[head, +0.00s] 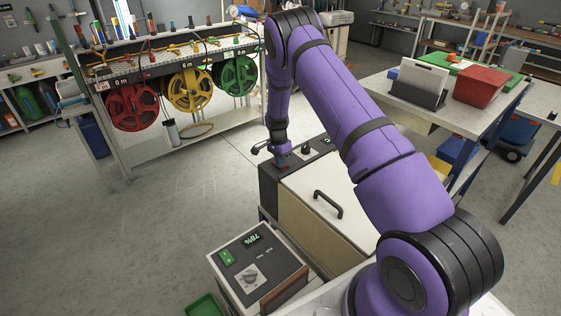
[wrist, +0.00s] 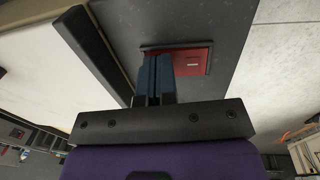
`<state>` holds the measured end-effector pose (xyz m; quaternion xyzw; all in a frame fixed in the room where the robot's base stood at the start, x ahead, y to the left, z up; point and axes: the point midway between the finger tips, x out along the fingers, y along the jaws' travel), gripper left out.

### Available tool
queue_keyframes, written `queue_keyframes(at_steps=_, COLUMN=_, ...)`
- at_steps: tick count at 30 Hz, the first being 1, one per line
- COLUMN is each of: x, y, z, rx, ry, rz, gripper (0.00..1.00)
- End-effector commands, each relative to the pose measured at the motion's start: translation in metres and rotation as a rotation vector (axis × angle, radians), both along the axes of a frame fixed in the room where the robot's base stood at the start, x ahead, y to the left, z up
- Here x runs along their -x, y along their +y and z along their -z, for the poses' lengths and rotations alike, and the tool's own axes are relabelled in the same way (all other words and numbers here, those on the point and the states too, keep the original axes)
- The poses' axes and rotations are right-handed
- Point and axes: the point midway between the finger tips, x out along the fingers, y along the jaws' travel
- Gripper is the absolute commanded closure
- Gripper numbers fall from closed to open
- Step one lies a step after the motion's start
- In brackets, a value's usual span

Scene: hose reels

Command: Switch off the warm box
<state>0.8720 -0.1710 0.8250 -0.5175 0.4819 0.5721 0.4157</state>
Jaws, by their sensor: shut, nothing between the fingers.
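The warm box (head: 323,214) is a cream box with a black lid handle and a dark control panel (head: 270,185) along its far left edge. A red rocker switch (wrist: 193,62) in a dark frame sits on the panel in the wrist view, with a small pale mark on it. My gripper (head: 282,160) points down over this panel in the head view. In the wrist view its blue fingers (wrist: 156,60) are shut and empty, with their tips over the left part of the red switch and hiding it. I cannot tell whether they touch it.
A black knob (head: 306,149) and a small display (head: 326,141) share the panel. Nearer stands another box (head: 262,262) with a 78% display, a green switch and a dial. Hose reels (head: 190,90) hang at the back left; a table (head: 412,102) stands right.

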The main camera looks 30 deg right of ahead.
Motion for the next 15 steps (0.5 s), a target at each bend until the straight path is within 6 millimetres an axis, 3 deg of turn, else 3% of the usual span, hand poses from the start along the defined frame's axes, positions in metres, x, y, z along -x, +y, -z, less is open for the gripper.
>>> queue_keyframes(at_steps=15, x=-0.0036, y=0.0013, z=0.0029, rx=0.000, ry=0.000, rz=-0.001, gripper=1.00)
